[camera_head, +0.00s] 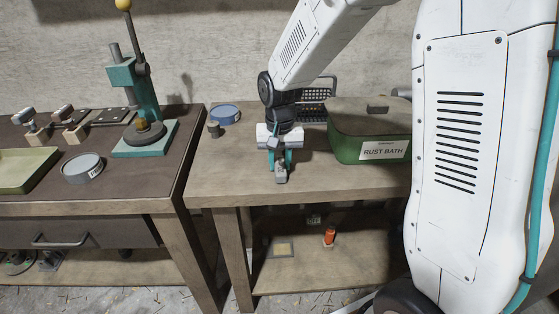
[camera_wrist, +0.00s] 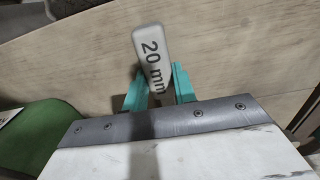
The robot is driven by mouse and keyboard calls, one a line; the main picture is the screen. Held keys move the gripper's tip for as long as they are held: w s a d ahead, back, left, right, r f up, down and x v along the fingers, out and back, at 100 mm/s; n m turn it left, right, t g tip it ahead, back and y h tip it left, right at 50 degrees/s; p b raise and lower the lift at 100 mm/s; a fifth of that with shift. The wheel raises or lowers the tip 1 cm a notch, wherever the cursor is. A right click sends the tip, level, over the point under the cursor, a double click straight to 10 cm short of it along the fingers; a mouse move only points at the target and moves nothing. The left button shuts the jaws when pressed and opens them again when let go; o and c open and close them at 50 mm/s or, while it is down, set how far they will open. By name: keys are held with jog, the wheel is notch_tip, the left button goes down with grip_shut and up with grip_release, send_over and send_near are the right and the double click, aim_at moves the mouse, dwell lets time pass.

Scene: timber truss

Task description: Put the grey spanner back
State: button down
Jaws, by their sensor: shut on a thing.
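My gripper (camera_head: 279,160) points down over the front part of the right-hand bench. Its teal fingers (camera_wrist: 160,90) are shut on the grey spanner (camera_wrist: 152,62), whose visible grey end is marked "20 mm" in the wrist view. In the head view a small grey part of the spanner (camera_head: 281,174) shows below the fingers.
A green "RUST BATH" box (camera_head: 345,147) stands right of my gripper. A dark wire basket (camera_head: 314,95) and a blue round tin (camera_head: 225,112) are behind. A teal press (camera_head: 146,137), olive tray (camera_head: 22,172) and grey tin (camera_head: 82,168) are on the left bench (camera_head: 125,180). A gap separates the benches.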

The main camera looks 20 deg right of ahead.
aim_at(280, 162)
jog(key=shift+f, duration=0.15)
jog(key=c, duration=1.1)
grip_release()
notch_tip(280, 162, up, 12)
jog(key=shift+r, duration=0.2)
jog(key=shift+s+d+r+n+t, duration=0.2)
jog(key=shift+s+d+r+n, duration=0.45)
jog(key=shift+s, duration=3.95)
jog(key=shift+s+d+r+n+t, duration=0.2)
jog(key=shift+s+d+r+n, duration=0.5)
jog(key=shift+s, duration=3.95)
jog(key=shift+s+d+r+n+t, duration=0.2)
jog(key=shift+s+d+r+n, duration=0.45)
jog(key=shift+s, duration=3.95)
jog(key=shift+a+r, duration=0.1)
